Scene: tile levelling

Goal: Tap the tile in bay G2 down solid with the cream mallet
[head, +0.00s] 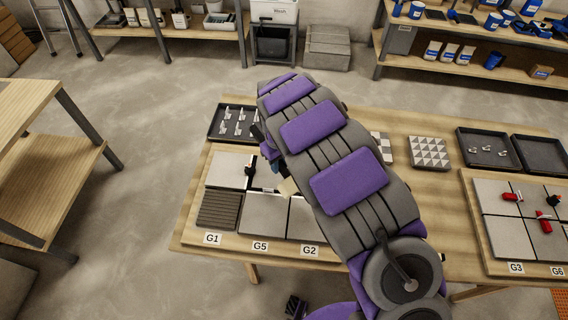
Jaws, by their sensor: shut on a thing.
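The left board (196,226) on the table carries grey tiles with labels G1, G5 and G2 along its front edge. The tile at G2 (302,220) is grey and lies behind its label (310,251); my arm covers its right part. The cream mallet's head (287,187) shows as a small pale block at the left edge of my arm, above the seam between the G5 and G2 tiles. My gripper (277,168) is mostly hidden behind my arm and is shut on the mallet. I cannot tell whether the head touches a tile.
A black-topped white clip (249,171) stands between tiles on the left board. A tray of white clips (232,123) lies behind it. Patterned tiles (429,153) and two dark trays (541,154) lie to the right. The G3/G6 board (483,234) holds red and black pieces.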

